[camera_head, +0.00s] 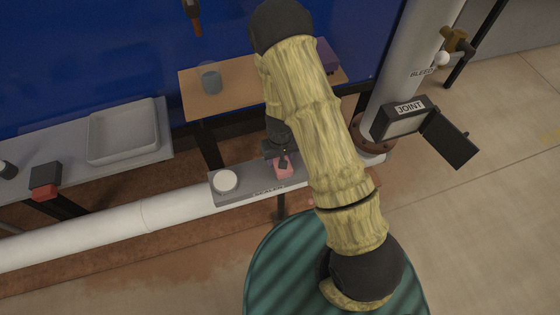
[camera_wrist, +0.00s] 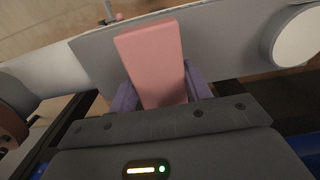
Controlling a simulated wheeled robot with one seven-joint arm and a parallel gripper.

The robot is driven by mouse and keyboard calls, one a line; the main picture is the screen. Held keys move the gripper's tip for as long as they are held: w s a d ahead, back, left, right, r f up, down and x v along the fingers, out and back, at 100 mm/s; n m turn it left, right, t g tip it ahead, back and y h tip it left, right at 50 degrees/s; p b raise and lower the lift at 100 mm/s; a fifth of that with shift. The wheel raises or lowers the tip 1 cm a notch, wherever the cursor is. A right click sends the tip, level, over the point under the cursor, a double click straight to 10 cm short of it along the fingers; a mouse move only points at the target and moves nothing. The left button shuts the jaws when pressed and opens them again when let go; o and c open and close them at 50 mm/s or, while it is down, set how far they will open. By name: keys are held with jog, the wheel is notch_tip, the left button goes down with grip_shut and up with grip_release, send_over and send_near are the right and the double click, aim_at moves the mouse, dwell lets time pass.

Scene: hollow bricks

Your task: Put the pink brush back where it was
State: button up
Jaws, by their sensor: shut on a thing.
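The pink brush shows in the wrist view (camera_wrist: 152,62) as a flat pink block between the fingers of my gripper (camera_wrist: 160,92). In the head view, my gripper (camera_head: 283,160) is above the right part of a narrow grey shelf (camera_head: 236,198), with the pink brush (camera_head: 284,171) at its tip. The gripper is shut on the brush. I cannot tell whether the brush touches the shelf. The brush's far side and underside are hidden. My arm covers the shelf's right part in the head view.
A round white-topped item (camera_head: 225,181) stands on the shelf's left end. A white pipe (camera_head: 110,228) runs beside the shelf. A wooden table (camera_head: 235,101) holds a grey cup (camera_head: 211,80). A box labelled JOINT (camera_head: 404,119) is at right. A grey tray (camera_head: 122,132) is at left.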

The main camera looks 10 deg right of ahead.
jog(key=shift+d+f, duration=0.2)
jog(key=shift+f, duration=0.6)
jog(key=shift+s, duration=0.1)
jog(key=shift+a, duration=0.15)
jog(key=o, duration=1)
jog(key=shift+s, duration=0.1)
jog(key=shift+o, duration=0.2)
notch_tip(320, 180, up, 12)
jog(key=shift+r+p, duration=0.1)
jog(key=shift+p, duration=1.15)
